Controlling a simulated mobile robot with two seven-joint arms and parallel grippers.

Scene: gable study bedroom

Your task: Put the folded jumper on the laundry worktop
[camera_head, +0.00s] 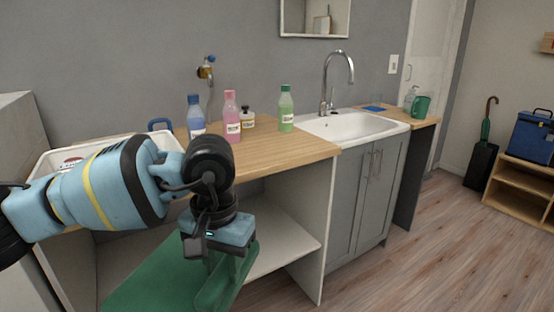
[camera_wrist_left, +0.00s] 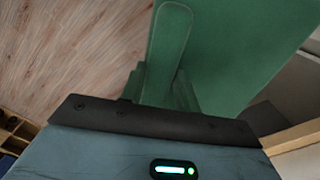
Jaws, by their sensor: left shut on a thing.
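The folded green jumper (camera_head: 150,280) hangs at the bottom of the head view, in front of the worktop unit and below the worktop's height. My left gripper (camera_head: 220,250) is shut on its right part. The jumper also fills the upper right of the left wrist view (camera_wrist_left: 240,50), directly ahead of the left gripper (camera_wrist_left: 165,108); the fingertips are not clearly seen there. The wooden laundry worktop (camera_head: 270,152) lies behind and right of the gripper, with a bare stretch at its front. My left arm hides its left part. My right gripper is not in view.
Blue (camera_head: 195,118), pink (camera_head: 232,118) and green (camera_head: 286,110) bottles and a small jar (camera_head: 248,119) stand along the worktop's back. The sink (camera_head: 355,126) is right of them. A white basket (camera_head: 60,155) is at the left. An open shelf (camera_head: 285,240) lies below the worktop.

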